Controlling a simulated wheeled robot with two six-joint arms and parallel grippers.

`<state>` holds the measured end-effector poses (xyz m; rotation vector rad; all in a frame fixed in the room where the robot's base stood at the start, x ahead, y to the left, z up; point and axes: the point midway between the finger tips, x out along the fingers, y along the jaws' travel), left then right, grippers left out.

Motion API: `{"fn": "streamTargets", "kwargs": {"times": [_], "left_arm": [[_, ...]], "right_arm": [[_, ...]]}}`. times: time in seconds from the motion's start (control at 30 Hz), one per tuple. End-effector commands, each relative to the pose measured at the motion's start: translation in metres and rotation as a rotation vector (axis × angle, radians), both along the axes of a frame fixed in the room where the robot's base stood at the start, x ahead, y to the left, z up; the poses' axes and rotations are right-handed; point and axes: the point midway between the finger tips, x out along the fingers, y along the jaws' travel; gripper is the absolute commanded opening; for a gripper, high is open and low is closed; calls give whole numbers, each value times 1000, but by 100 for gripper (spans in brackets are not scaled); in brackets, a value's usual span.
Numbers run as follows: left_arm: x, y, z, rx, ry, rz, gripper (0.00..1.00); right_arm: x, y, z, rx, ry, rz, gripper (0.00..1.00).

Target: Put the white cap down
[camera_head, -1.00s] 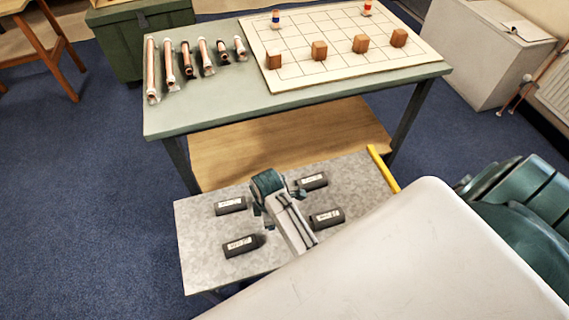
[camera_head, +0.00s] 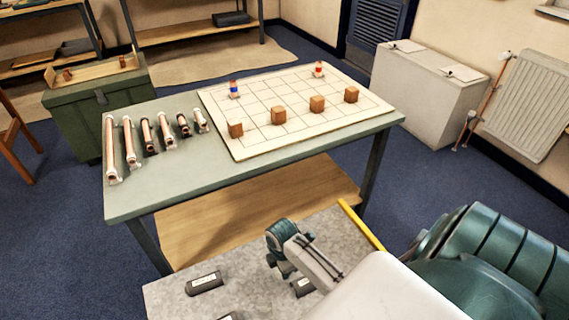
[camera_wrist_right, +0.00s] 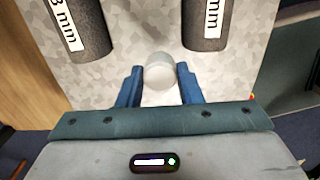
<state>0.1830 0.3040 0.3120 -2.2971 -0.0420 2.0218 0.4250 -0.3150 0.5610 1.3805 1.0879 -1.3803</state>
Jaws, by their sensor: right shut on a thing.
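My right gripper (camera_wrist_right: 159,82) is shut on a white cap (camera_wrist_right: 160,70). Its two blue fingers stand on either side of the cap's pale round end. The cap is over the mottled grey tabletop, between two dark labelled blocks; I cannot tell whether it touches the surface. In the head view my right gripper (camera_head: 277,264) comes in from the right above the grey tabletop (camera_head: 258,243), and its own arm hides the cap. My left gripper is not in view.
Dark labelled blocks (camera_head: 204,283) lie on the grey tabletop; they also show in the wrist view (camera_wrist_right: 82,27). A yellow bar (camera_head: 362,225) lies along its right side. Beyond, a green table (camera_head: 150,203) holds copper pipes (camera_head: 131,143) and a gridded board (camera_head: 270,137) with wooden blocks (camera_head: 278,115).

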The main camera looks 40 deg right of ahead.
Motion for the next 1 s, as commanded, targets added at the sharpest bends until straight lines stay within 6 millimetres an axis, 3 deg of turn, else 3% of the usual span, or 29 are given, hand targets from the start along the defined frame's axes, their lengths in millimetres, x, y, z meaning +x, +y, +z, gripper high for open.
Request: {"fn": "streamTargets", "kwargs": {"times": [0.2, 0.4, 0.8, 0.83, 0.93, 1.0], "left_arm": [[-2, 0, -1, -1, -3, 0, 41], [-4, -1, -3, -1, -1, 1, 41], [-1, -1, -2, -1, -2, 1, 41], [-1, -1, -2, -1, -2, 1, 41], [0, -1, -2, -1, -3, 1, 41], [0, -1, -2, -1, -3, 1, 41]], "right_arm": [[9, -21, -1, -4, 1, 0, 11], [8, -17, -33, 1, 2, -1, 11], [8, -17, -39, 1, 1, 0, 11], [8, -17, -39, 1, 0, 0, 36], [8, -17, -39, 1, 0, 0, 54], [8, -17, -39, 1, 1, 0, 54]]}}
